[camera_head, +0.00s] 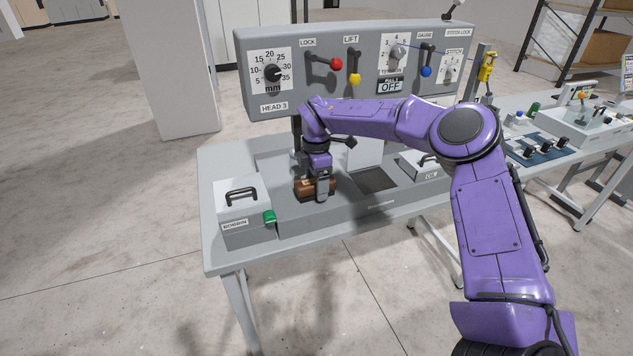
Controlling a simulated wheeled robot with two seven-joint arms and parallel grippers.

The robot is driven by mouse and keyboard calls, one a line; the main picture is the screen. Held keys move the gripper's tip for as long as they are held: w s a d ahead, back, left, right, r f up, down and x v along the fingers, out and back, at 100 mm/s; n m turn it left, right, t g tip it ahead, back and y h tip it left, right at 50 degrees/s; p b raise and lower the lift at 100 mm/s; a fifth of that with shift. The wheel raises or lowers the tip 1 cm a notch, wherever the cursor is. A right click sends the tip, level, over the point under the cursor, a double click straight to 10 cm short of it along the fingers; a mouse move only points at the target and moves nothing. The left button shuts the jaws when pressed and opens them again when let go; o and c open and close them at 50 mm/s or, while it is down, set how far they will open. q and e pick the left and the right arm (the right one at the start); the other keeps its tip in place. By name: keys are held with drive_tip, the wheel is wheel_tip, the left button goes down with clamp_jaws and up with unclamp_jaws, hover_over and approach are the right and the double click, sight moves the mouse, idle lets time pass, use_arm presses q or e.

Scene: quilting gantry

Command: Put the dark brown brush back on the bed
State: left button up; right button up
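The dark brown brush (303,190) is at the grey bed (285,220) of the quilting head, left of the dark square patch. My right gripper (321,196) comes down from above at the brush, with a finger in front of its near side. The gripper hides the middle of the brush. I cannot tell whether the fingers press on it, or whether the brush touches the bed. My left gripper is out of view.
A lidded box with a black handle (241,195) and a green catch (270,217) stands left of the brush. Another handled box (418,165) is to the right. The control panel (313,97) with levers and dials rises behind. A second table (600,150) stands at right.

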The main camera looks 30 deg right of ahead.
drive_tip(key=shift+r, duration=0.45)
wheel_tip(320, 180, up, 12)
drive_tip(key=b, duration=0.1)
drive_tip(key=shift+f+b, duration=0.25)
drive_tip(key=shift+b, duration=0.05)
